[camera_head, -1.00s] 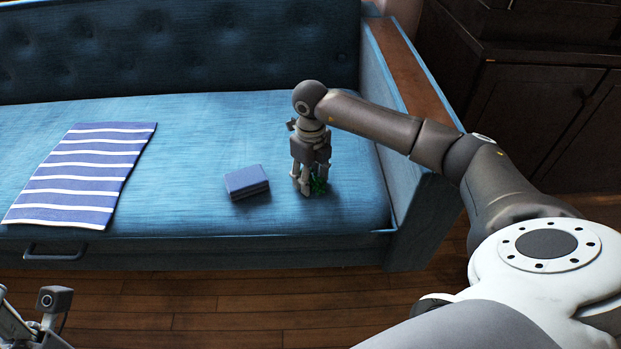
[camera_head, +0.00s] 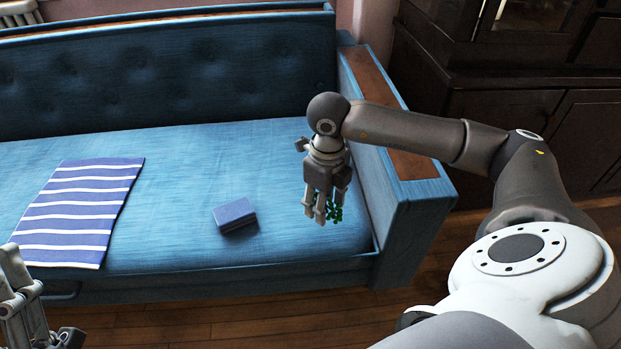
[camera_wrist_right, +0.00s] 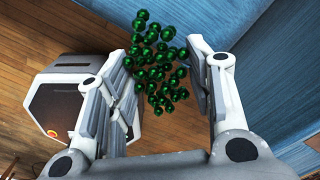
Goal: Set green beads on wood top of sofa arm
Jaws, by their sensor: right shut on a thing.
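The green beads (camera_head: 334,212) hang between the fingers of my right gripper (camera_head: 328,215), which is shut on them above the right end of the blue seat. In the right wrist view the beads (camera_wrist_right: 158,62) form a loose bunch of shiny green balls between the fingertips of the right gripper (camera_wrist_right: 162,85). The wood top (camera_head: 381,95) of the sofa arm lies to the right of the gripper, partly covered by my right forearm. My left gripper (camera_head: 20,295) is partly in view at the lower left corner, and its jaw state is unclear.
A blue book-like block (camera_head: 235,215) lies on the sofa seat (camera_head: 180,170) left of the beads. A blue-and-white striped cloth (camera_head: 75,212) lies farther left. A dark cabinet (camera_head: 500,105) stands right of the sofa arm. The visible wood top looks bare.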

